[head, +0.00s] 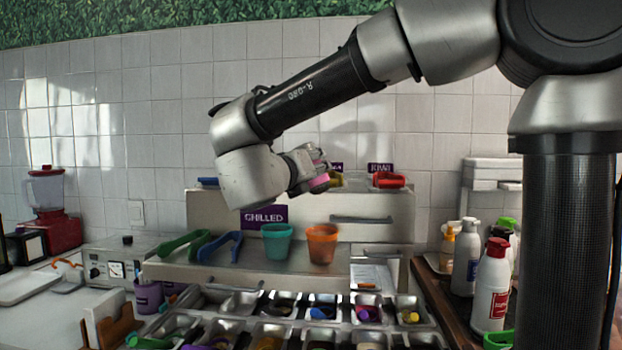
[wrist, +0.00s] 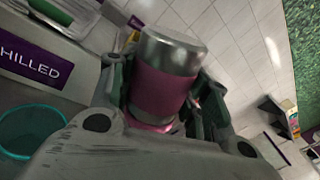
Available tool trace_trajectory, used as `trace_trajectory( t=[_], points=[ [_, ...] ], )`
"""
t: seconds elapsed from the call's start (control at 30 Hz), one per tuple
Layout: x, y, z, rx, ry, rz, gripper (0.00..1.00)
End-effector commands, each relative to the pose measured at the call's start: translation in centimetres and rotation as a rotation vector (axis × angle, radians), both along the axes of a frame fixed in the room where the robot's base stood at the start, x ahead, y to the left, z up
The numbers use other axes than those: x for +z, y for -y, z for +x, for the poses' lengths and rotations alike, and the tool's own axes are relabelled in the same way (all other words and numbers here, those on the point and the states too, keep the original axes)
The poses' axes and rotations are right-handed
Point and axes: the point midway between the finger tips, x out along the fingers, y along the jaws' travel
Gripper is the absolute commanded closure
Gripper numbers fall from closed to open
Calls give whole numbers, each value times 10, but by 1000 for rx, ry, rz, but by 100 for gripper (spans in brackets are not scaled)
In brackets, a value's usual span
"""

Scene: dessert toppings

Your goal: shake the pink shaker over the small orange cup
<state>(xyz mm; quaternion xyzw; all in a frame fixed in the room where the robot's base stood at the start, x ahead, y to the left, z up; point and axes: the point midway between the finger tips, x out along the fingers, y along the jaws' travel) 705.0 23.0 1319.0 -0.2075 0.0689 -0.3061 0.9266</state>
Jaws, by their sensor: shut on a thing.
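My gripper (head: 312,166) is shut on the pink shaker (head: 319,184), which has a pink band and silver metal ends. In the wrist view the shaker (wrist: 162,90) sits between the dark fingers, its silver end clear of them. The small orange cup (head: 322,244) stands upright on the steel ledge. In the head view the shaker is above this cup with a clear gap. The arm partly hides the shaker there, so its exact tilt is hard to tell. I cannot make out the orange cup in the wrist view.
A teal cup (head: 276,242) stands just left of the orange cup and shows in the wrist view (wrist: 28,128). Topping bins fill the front. White bottles (head: 491,287) stand at right.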

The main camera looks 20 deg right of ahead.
Motion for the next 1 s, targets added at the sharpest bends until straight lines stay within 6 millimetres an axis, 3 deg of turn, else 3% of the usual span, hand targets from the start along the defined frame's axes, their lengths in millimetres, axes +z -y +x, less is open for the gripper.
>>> trace_trajectory(
  t=[0.7, 1.0],
  points=[
    [51, 0, 0, 0, 2, 1, 80],
    [56, 0, 0, 0, 1, -1, 80]
  ],
)
